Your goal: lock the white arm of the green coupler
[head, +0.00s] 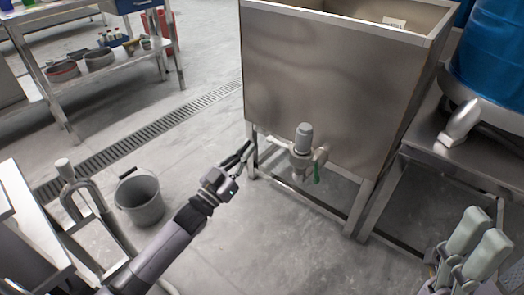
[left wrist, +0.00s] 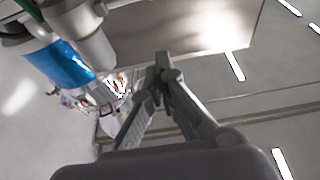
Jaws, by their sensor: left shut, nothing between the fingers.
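The coupler (head: 303,155) is on the lower front of the steel tank, with a grey cylindrical cap (head: 303,138) on top. A green piece (head: 317,174) hangs at its lower right. Pale, short arms stick out at its sides; I cannot tell from here which is the white arm or how it is set. My left gripper (head: 247,149) is left of the coupler and apart from it, fingers pointing towards the tank's leg. In the left wrist view its fingertips (left wrist: 163,66) meet, with nothing between them.
The steel tank (head: 325,85) stands on legs above a concrete floor. A grey bucket (head: 140,197) stands left of my arm. A blue barrel (head: 493,55) is at right. A shelf rack (head: 100,68) is at the back left.

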